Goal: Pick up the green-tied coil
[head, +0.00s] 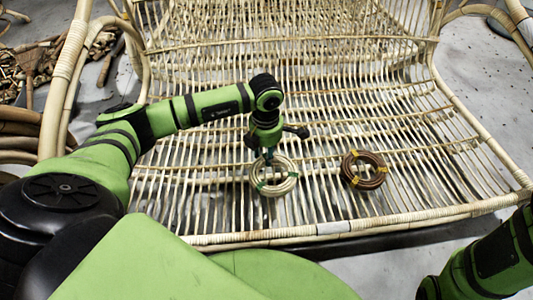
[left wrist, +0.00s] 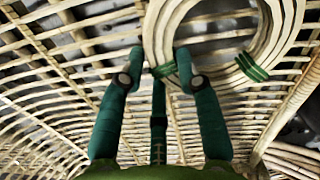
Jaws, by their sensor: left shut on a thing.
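The green-tied coil (head: 275,191) is a pale rattan ring with green ties at the middle of the woven rattan seat in the head view. My left gripper (head: 269,155) points down at its far edge and is shut on it. In the left wrist view the coil (left wrist: 222,76) fills the upper right, and the green fingers of the gripper (left wrist: 157,72) are at its left side by a green tie. I cannot tell whether the coil is clear of the slats. My right arm shows at the lower right, with its gripper out of view.
A brown coil with yellow ties (head: 364,170) lies on the rattan seat (head: 420,195) to the right. Curved rattan frame poles (head: 68,75) rise at the left. Tools and wood scraps (head: 30,62) lie at the far left.

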